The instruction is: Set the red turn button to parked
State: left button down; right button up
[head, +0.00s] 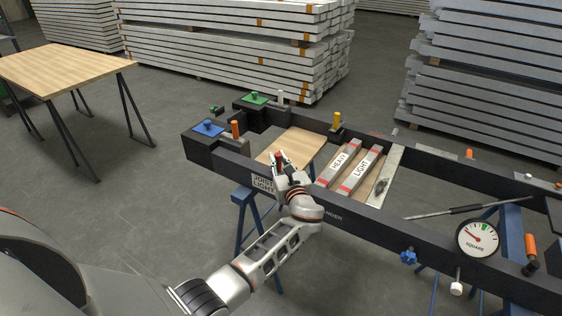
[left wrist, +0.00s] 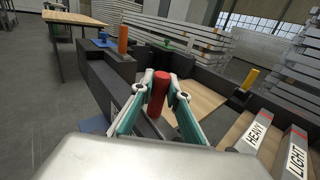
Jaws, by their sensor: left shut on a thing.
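The red turn button (left wrist: 160,94) is an upright red cylinder between the two fingers of my left gripper (left wrist: 167,92) in the left wrist view. The fingers are shut on its sides. In the head view, my left gripper (head: 282,161) is at the near beam of the dark frame (head: 362,219), and only a little of the red button shows between its fingers. The button's base is hidden, and I cannot read its setting or see a parked mark. My right gripper is not in view.
Blue (head: 208,127) and green (head: 255,98) knobs sit on the left end blocks. An orange peg (head: 235,129) and a yellow peg (head: 337,120) stand up nearby. Bars marked HEAVY (head: 339,163) and LIGHT (head: 361,168) lie across the frame. A wooden table (head: 65,68) stands left.

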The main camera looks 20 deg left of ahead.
pick_arm(q)
jog(key=shift+s+n+g+y+b, duration=0.35)
jog(key=shift+n+g+y, duration=0.15)
jog(key=shift+g+y, duration=0.2)
jog(key=shift+a, duration=0.1)
jog(key=c, duration=1.9)
grip_release()
notch_tip(320, 180, up, 10)
jog(key=shift+r, duration=0.1)
